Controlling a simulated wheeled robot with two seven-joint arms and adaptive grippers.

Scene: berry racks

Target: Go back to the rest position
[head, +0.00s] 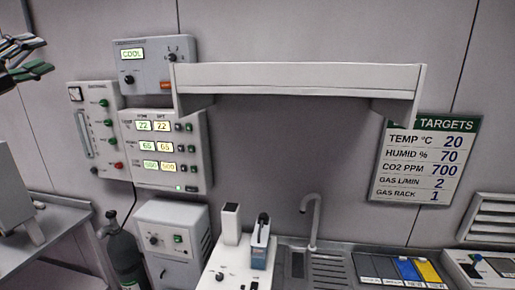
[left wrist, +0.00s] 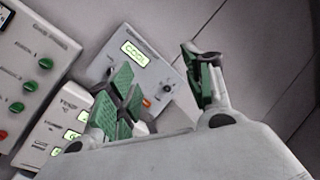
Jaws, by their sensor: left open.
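My left gripper (head: 22,62) is raised at the upper left edge of the head view, with green finger pads. In the left wrist view its fingers (left wrist: 165,90) are spread apart with nothing between them. Behind the fingers in that view is the wall control box (left wrist: 140,55) with a lit COOL display. The same COOL box (head: 155,66) hangs on the wall in the head view, to the right of the gripper and apart from it. My right gripper is in neither view.
Wall panels with green knobs (head: 97,128) and lit numbers (head: 165,150) hang at left. A white shelf (head: 295,80) juts from the wall. Below are a sink (head: 325,268) with a tap, a small blue-and-white device (head: 260,250), a gas cylinder (head: 122,250) and a TARGETS sign (head: 425,165).

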